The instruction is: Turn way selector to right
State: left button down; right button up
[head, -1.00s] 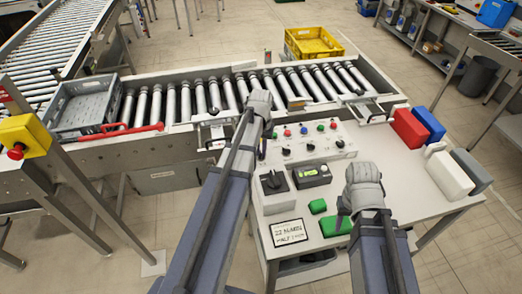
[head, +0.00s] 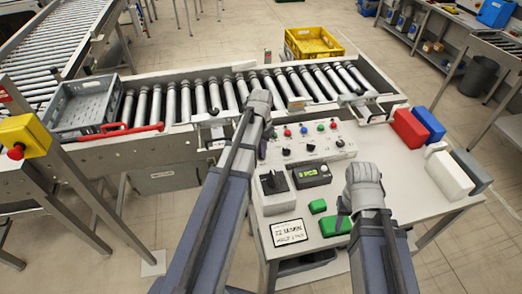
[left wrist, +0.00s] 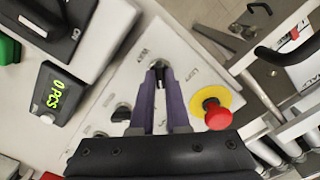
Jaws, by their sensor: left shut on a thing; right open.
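The white control panel (head: 325,141) stands at the back of the work table, with knobs and coloured buttons. My left gripper (head: 262,148) is at the panel's left end. In the left wrist view its purple fingers (left wrist: 160,80) are shut on a small dark knob on the panel, mostly hidden between them. Another dark knob (left wrist: 122,112) and a red mushroom button on yellow (left wrist: 215,115) sit beside the fingers. My right gripper (head: 345,212) is open above the table; its fingers are mostly hidden.
A black switch box (head: 273,183) and a counter with a green display (head: 311,173) stand before the panel. The roller conveyor (head: 230,92) with a grey crate (head: 85,107) runs behind. Red and blue bins (head: 409,129) stand at right.

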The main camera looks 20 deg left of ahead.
pick_arm(q)
jog(key=c, duration=0.9)
grip_release()
notch_tip(320, 180, up, 8)
jog(key=p, duration=0.8)
jog(key=shift+f, duration=0.1)
pick_arm(e)
notch_tip(320, 180, up, 8)
pick_arm(q)
jog(key=shift+s, duration=0.1)
pick_arm(e)
jog(key=shift+s+f, duration=0.1)
jog(key=shift+f, duration=0.05)
